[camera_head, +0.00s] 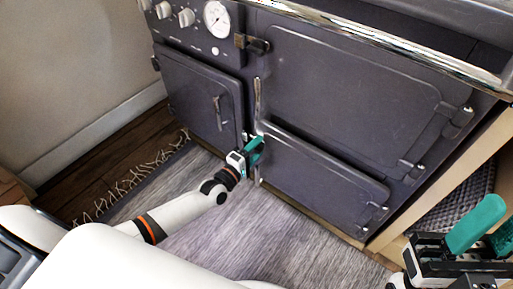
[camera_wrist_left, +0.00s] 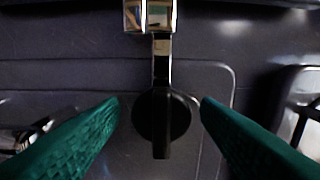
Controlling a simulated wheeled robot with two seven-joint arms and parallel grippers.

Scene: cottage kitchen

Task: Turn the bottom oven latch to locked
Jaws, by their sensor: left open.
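The bottom oven door (camera_head: 310,185) is closed on the dark range cooker. In the left wrist view the latch shows as a round black knob (camera_wrist_left: 163,120) with a raised grip standing upright, below a chrome bar (camera_wrist_left: 161,60) and chrome block. My left gripper (camera_head: 254,150) is at the left edge of the bottom door and hides most of the latch in the head view. In the wrist view its green fingers (camera_wrist_left: 161,105) are open, one on each side of the knob, with visible gaps. My right gripper (camera_head: 480,230) is at the lower right, away from the latch; its opening is unclear.
The upper oven door (camera_head: 345,85) and the left door (camera_head: 200,100) are closed. A chrome rail (camera_head: 370,40) runs along the cooker's top front. A grey rug (camera_head: 235,235) covers the floor before it. A wooden cabinet edge (camera_head: 440,190) stands at right.

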